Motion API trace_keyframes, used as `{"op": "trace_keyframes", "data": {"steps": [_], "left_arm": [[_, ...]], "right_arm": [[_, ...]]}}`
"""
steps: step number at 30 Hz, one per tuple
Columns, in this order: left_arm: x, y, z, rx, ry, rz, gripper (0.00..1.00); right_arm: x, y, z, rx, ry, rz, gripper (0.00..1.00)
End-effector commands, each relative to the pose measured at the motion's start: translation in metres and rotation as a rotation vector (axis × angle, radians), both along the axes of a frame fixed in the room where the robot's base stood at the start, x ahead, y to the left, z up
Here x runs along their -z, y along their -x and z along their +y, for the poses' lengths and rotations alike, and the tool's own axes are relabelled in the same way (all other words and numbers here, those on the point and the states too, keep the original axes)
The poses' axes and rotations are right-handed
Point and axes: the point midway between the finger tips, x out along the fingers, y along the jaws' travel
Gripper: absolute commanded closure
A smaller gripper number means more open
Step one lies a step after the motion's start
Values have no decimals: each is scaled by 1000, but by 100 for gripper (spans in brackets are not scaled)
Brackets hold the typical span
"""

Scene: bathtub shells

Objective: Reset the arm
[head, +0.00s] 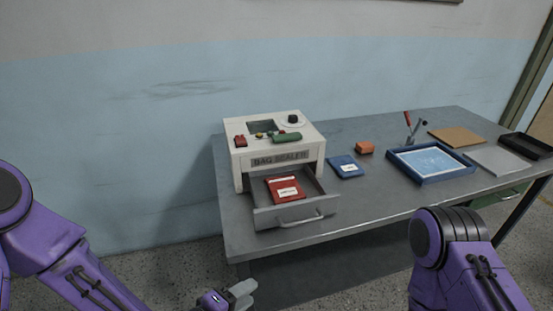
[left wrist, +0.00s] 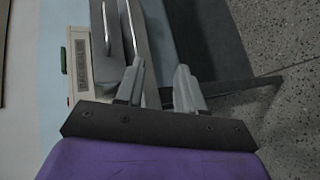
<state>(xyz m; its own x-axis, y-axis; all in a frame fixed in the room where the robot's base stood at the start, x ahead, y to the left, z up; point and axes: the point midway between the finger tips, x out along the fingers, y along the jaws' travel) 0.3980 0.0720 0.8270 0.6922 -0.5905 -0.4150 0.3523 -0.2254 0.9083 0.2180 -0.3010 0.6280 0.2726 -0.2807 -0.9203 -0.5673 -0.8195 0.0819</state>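My left gripper (head: 240,293) is low at the bottom edge of the head view, in front of the table and below the open drawer. In the left wrist view its two grey fingers (left wrist: 160,78) stand apart with nothing between them. My right arm shows at the lower right of the head view, but its gripper is out of view.
A white bag sealer (head: 275,158) stands on the grey table (head: 375,198), its drawer (head: 295,215) pulled out with a red packet (head: 285,189) inside. A blue packet (head: 346,167), an orange block (head: 364,148) and a blue tray (head: 432,179) lie to the right.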

Motion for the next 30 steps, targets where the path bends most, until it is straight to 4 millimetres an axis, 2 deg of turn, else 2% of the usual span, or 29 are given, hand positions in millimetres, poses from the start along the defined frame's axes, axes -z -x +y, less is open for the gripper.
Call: {"op": "trace_keyframes", "data": {"steps": [4, 8, 9, 11, 12, 15, 17, 20, 30], "left_arm": [[51, 8, 42, -43, -276, 37, 62], [106, 35, 96, -52, -578, 133, 62], [125, 50, 118, -45, -689, 182, 62], [150, 77, 153, -29, -854, 264, 62], [163, 96, 174, -16, -949, 322, 62], [183, 139, 216, -3, -1105, 445, 62], [190, 159, 228, 18, -1153, 490, 62], [198, 179, 231, 61, -1173, 522, 62], [199, 181, 230, 63, -1167, 527, 62]], "right_arm": [[0, 0, 0, 0, 0, 0, 57], [0, 0, 0, 0, 0, 0, 57], [0, 0, 0, 0, 0, 0, 57], [0, 0, 0, 0, 0, 0, 57], [0, 0, 0, 0, 0, 0, 57], [0, 0, 0, 0, 0, 0, 57], [0, 0, 0, 0, 0, 0, 57], [0, 0, 0, 0, 0, 0, 57], [0, 0, 0, 0, 0, 0, 57]]}}
